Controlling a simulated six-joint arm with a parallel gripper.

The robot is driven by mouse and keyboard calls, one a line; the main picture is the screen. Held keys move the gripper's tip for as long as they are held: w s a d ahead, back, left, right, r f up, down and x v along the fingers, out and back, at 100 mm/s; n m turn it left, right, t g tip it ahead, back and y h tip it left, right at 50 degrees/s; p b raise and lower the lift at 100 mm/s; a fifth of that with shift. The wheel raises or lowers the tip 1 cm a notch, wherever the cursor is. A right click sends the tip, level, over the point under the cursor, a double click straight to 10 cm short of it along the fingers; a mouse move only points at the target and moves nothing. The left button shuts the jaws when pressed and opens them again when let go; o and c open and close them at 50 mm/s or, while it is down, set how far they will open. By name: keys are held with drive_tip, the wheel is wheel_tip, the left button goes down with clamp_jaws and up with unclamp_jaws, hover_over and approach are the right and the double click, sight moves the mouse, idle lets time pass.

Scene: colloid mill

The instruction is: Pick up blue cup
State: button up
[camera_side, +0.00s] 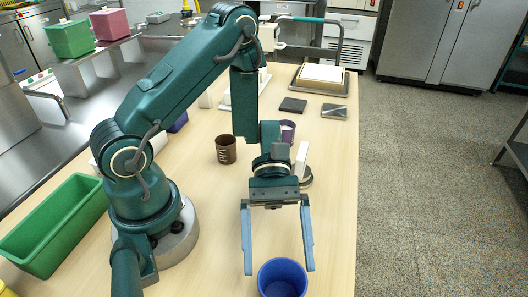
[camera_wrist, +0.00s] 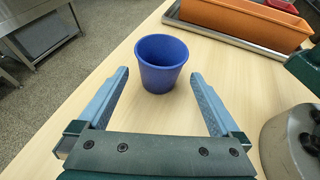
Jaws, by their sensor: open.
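The blue cup (camera_side: 283,279) stands upright on the pale wooden table, at the bottom edge of the side view and partly cut off there. In the wrist view the blue cup (camera_wrist: 161,64) is whole, with its open top up, just ahead of and between the lines of the two fingers. My gripper (camera_side: 280,271) is open and empty, pointing down close to the cup. In the wrist view my gripper (camera_wrist: 158,74) has its blue fingers spread wider than the cup, with no visible contact.
A green bin (camera_side: 55,225) stands at the left of my base. A brown cup (camera_side: 226,150) and a purple cup (camera_side: 287,131) stand behind my gripper. In the wrist view an orange bin (camera_wrist: 245,20) sits on a metal tray beyond the cup. The table around the cup is clear.

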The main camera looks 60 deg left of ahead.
sight(280, 270)
drive_tip(key=shift+x, duration=2.65)
drive_tip(key=shift+f, duration=0.1)
drive_tip(key=c, duration=1.3)
